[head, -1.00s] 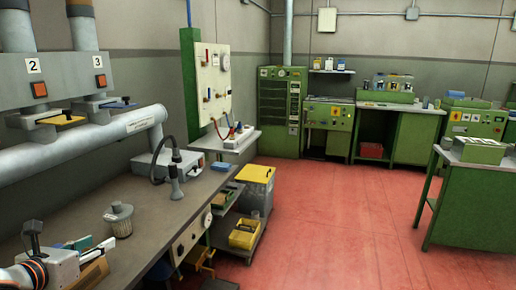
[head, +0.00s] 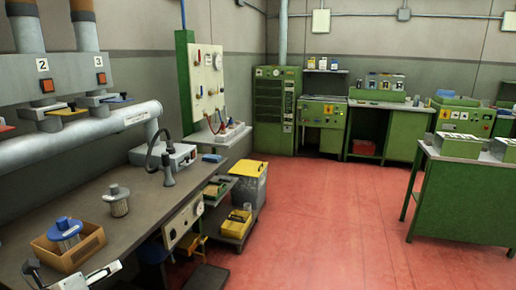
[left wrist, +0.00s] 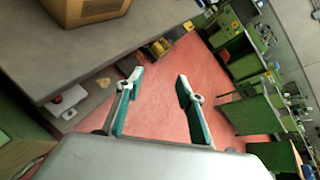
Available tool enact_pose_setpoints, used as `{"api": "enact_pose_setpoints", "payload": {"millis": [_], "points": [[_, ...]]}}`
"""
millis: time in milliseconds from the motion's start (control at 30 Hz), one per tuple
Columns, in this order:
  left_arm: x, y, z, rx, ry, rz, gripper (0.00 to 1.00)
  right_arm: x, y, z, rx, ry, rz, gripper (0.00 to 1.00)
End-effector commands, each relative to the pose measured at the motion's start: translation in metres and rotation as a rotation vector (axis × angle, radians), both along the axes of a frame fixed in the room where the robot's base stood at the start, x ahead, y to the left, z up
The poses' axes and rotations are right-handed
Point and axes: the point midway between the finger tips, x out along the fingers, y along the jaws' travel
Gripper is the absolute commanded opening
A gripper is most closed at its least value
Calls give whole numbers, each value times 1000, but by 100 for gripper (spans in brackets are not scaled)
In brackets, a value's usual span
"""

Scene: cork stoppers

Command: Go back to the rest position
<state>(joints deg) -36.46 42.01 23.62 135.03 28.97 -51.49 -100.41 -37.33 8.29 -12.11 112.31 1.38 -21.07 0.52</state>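My left gripper (head: 68,277) shows at the bottom left edge of the head view, partly cut off by the frame. In the left wrist view the left gripper (left wrist: 160,88) has its two green-padded fingers spread apart with nothing between them. It is clear of the bench, with the red floor behind the fingers. A cardboard box (head: 82,256) stands on the bench just beyond the gripper and holds a blue-topped filter-like canister (head: 65,232). The box also shows at the top of the left wrist view (left wrist: 92,10). My right gripper is not in view.
A grey-topped canister (head: 117,201) stands on the bench (head: 150,205) behind the box. A grey device (head: 165,155) with a hose is farther back. Drawers and a yellow-lidded bin (head: 248,170) stand beside the bench. The red floor (head: 310,220) to the right is open.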

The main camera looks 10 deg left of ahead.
Motion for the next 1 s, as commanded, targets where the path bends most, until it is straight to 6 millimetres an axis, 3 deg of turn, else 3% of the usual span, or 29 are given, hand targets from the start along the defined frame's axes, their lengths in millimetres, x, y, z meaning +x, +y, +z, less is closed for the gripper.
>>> {"api": "enact_pose_setpoints", "payload": {"millis": [33, 167, 267, 367, 500, 700, 800, 1000], "points": [[-6, -5, -24, -114, 4, 51, 38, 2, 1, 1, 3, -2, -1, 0], [-21, -29, -83, -452, 2, 205, 38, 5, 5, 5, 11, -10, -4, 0], [-35, -58, -129, -727, 6, 336, 38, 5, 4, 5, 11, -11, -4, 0], [-50, -96, -172, -1000, 14, 469, 38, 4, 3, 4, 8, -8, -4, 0], [-71, -161, -220, -1376, 39, 657, 38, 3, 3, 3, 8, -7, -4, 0], [-95, -255, -259, -1817, 93, 889, 38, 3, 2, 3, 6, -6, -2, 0], [-102, -287, -266, -1953, 117, 963, 38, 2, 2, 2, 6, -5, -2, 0], [-107, -310, -270, -2055, 136, 1021, 38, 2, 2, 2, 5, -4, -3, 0]]}}
